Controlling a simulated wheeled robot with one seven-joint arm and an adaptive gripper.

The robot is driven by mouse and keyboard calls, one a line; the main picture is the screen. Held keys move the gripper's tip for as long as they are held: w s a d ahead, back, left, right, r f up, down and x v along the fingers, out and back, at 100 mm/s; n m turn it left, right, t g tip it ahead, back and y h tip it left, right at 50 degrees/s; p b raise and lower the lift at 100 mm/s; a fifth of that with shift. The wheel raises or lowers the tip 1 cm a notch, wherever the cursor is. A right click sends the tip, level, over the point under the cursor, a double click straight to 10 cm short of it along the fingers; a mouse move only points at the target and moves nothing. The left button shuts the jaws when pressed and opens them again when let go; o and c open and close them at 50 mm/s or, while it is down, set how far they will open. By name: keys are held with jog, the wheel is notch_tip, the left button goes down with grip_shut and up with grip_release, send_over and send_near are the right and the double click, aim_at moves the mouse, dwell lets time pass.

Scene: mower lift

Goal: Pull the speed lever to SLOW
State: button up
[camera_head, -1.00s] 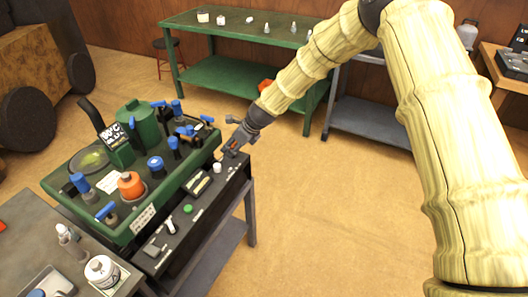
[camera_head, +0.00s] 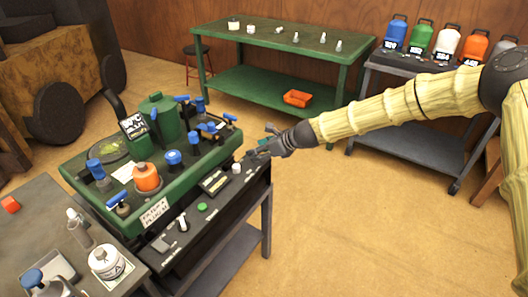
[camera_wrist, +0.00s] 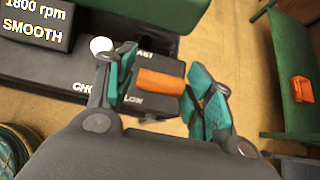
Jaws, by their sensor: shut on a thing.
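The speed lever (camera_wrist: 160,82) shows in the wrist view as an orange handle on a dark block. The block's labels read partly "AST" above the handle and "LOW" below it. The handle lies between the two labels; its exact setting I cannot tell. My gripper (camera_wrist: 166,90) has its teal-padded fingers on either side of the handle and is shut on it. In the head view my gripper (camera_head: 266,147) is at the far right end of the black control panel (camera_head: 232,194), where it hides the lever.
A white knob (camera_wrist: 101,44) stands close beside my left finger. A display (camera_wrist: 35,22) reads "1800 rpm SMOOTH". A green machine tray (camera_head: 155,206) with blue and orange fittings borders the panel. A green bench (camera_head: 280,36) stands behind. Open floor lies to the right.

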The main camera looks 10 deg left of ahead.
jog(key=shift+f, duration=0.1)
jog(key=o, duration=1.5)
jog(key=shift+d, duration=0.15)
jog(key=shift+a, duration=0.2)
jog(key=shift+d, duration=0.1)
jog(key=v, duration=1.2)
